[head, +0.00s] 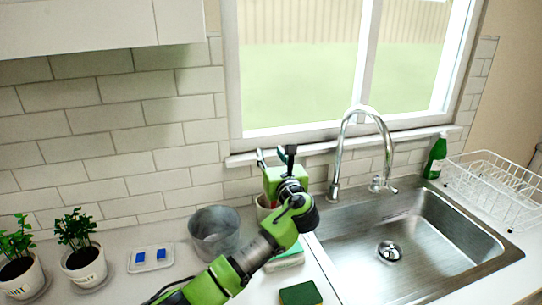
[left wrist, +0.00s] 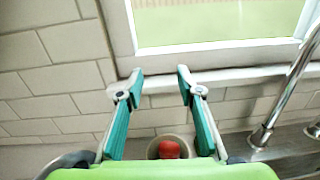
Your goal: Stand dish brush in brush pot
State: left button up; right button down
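My left gripper (head: 275,158) is raised in front of the tiled wall left of the sink. Its two fingers stand apart with nothing between them; the left wrist view (left wrist: 159,75) shows the same gap. A pale round pot (head: 261,210) stands behind the gripper, mostly hidden by it. In the left wrist view, the pot's rim (left wrist: 153,150) shows low between the fingers, around a red object (left wrist: 170,149). I cannot tell whether this red object is the dish brush; no whole brush is visible. My right gripper is not in view.
A grey translucent tub (head: 214,235) stands left of the pot. A green-yellow sponge (head: 300,293) lies at the front. The steel sink (head: 430,240), tap (head: 345,150), green bottle (head: 436,158) and dish rack (head: 492,185) are right. Plants (head: 80,255) and a small tray (head: 150,258) are left.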

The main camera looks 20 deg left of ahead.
pick_arm(q)
jog(key=shift+s, duration=0.1)
jog(key=v, duration=1.1)
jog(key=shift+s+d, duration=0.25)
jog(key=shift+s, duration=0.1)
